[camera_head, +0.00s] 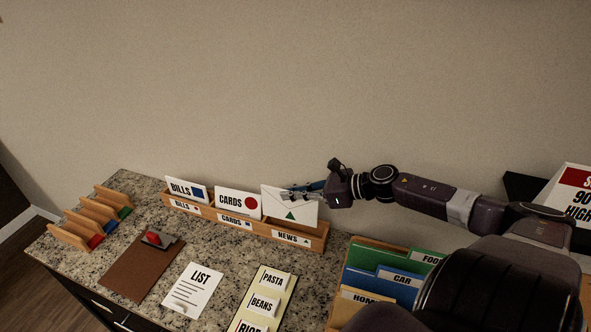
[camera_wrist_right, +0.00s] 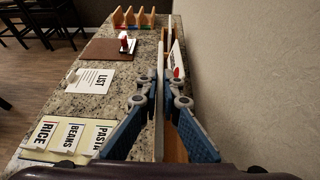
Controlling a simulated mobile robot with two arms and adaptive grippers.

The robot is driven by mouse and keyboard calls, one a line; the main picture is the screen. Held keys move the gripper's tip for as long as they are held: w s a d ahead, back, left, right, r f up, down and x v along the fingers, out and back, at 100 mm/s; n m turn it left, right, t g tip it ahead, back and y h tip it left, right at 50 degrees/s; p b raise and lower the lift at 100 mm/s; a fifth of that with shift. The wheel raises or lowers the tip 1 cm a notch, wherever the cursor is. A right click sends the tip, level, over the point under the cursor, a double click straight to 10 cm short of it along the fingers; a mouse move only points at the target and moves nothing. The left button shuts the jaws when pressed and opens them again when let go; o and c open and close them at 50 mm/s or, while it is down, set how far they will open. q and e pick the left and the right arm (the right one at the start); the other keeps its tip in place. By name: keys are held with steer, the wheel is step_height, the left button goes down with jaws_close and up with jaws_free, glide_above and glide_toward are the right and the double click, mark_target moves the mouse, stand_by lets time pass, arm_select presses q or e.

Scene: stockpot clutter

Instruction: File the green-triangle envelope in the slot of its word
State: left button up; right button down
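The white envelope with a green triangle (camera_head: 290,215) stands upright at the right end of the wooden rack (camera_head: 324,243), in the slot labelled NEWS (camera_head: 287,236). Its lower edge is at the rack's front board; how deep it sits is hard to tell. My right gripper (camera_head: 301,193) is at its upper right part, with one finger on each side. In the right wrist view the fingers (camera_wrist_right: 162,88) are close together on the thin envelope, seen edge-on. My left gripper is not in view.
The BILLS card (camera_head: 184,186) and CARDS card (camera_head: 228,205) stand in the other rack slots. In front are a LIST sheet (camera_head: 187,295), a brown clipboard (camera_head: 132,275) and a PASTA/BEANS/RICE board (camera_head: 275,272). Coloured folders (camera_head: 383,258) stand at right. The wall is close behind the rack.

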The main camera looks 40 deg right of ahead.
mark_target(296, 210)
steer(key=f+b, duration=0.2)
steer(key=d+f+b, duration=0.1)
steer(key=f+b, duration=0.1)
steer(key=d+f+b, duration=0.1)
steer(key=f+b, duration=0.1)
steer(key=f, duration=0.1)
steer(key=shift+w+d+f+b, duration=0.1)
steer(key=shift+w+d+b, duration=0.05)
steer(key=shift+w+b, duration=0.2)
steer(key=shift+f+b, duration=0.75)
steer(key=shift+f, duration=0.2)
steer(key=c, duration=2.1)
jaws_free()
steer(key=shift+r, duration=0.1)
